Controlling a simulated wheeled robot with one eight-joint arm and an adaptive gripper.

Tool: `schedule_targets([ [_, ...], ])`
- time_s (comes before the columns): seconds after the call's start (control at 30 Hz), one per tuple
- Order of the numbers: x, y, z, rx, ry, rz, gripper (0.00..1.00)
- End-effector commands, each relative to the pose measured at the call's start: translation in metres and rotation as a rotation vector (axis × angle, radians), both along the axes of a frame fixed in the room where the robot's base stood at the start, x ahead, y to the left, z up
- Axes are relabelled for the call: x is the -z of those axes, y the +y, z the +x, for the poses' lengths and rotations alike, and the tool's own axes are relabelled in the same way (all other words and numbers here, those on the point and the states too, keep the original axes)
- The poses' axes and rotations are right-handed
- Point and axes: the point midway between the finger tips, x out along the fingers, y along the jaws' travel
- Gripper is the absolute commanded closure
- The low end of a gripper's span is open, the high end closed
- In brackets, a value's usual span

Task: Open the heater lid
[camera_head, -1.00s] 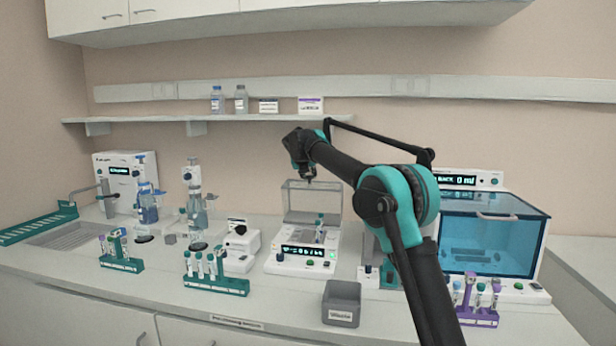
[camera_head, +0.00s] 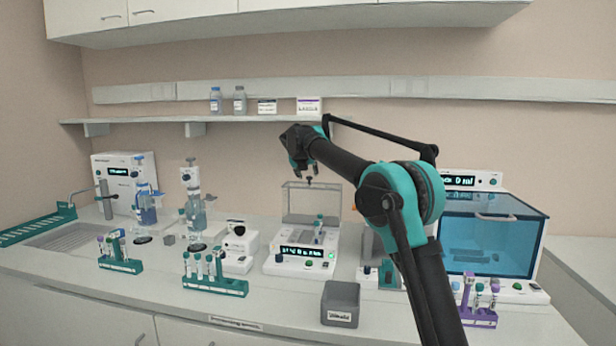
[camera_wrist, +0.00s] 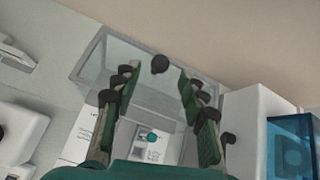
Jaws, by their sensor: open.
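The heater (camera_head: 300,262) is a white device with a lit display in the middle of the counter. Its clear grey lid (camera_head: 297,203) stands raised at the back, and the heater's top is uncovered. A dark knob (camera_wrist: 160,64) is on the lid, and it also shows in the head view (camera_head: 309,182). A tube with a teal cap (camera_head: 319,220) stands in the heater. My gripper (camera_head: 303,172) is above the lid's upper edge with its fingers apart. In the wrist view, my gripper (camera_wrist: 158,88) is open, with the knob visible in the gap and not gripped.
A grey waste box (camera_head: 340,303) stands in front of the heater, to the right. A teal tube rack (camera_head: 215,284) is at the front left. A blue-windowed device (camera_head: 490,235) is to the right. The shelf (camera_head: 250,118) runs behind my gripper.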

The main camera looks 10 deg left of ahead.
Motion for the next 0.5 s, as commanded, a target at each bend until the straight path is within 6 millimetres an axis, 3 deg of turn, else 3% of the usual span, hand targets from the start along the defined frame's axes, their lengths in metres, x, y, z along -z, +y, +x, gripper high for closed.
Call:
schedule_targets([
  [0.3,-0.040,0.002,-0.052,-0.002,0.000,-0.001,0.58],
  [0.5,-0.055,0.002,-0.072,-0.001,0.000,-0.001,0.58],
])
